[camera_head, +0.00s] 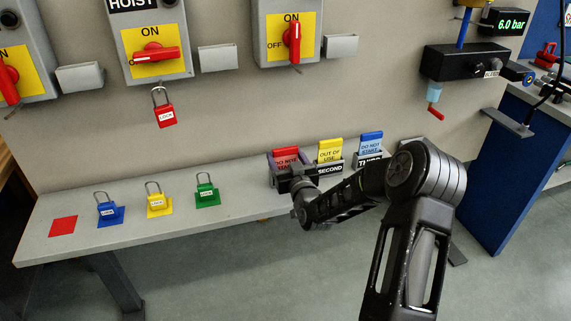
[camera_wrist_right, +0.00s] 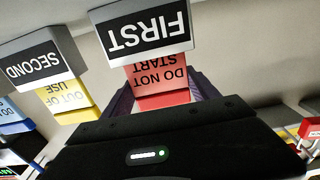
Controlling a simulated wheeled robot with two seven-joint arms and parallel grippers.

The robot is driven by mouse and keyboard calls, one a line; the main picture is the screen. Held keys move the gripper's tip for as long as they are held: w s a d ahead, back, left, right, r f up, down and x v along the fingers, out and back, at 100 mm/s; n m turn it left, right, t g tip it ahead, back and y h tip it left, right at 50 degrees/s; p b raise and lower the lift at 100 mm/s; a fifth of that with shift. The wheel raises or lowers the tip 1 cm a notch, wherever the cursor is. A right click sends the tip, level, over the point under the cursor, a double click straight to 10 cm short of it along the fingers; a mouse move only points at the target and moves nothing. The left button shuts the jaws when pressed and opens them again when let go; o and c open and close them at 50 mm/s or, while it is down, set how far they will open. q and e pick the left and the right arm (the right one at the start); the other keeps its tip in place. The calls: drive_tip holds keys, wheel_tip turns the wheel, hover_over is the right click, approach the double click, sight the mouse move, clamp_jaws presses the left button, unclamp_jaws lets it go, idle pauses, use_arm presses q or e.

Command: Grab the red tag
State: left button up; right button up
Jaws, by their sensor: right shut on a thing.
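The red tag (camera_head: 286,152) stands in the leftmost slot of a row of tag holders on the bench. It reads "DO NOT START" and shows upside down in the right wrist view (camera_wrist_right: 162,86), at the block labelled "FIRST" (camera_wrist_right: 148,30). My right gripper (camera_head: 287,163) is shut on the red tag, one finger at each side of it. In the head view the gripper hides the front of that slot. My left gripper is not in view.
A yellow tag (camera_head: 330,150) in the "SECOND" slot and a blue tag (camera_head: 371,143) stand close on the right. A red padlock (camera_head: 165,115) hangs from a switch box.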

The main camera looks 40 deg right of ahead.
wheel_tip(320, 180, up, 10)
drive_tip(key=shift+b, duration=0.55)
idle(0.6)
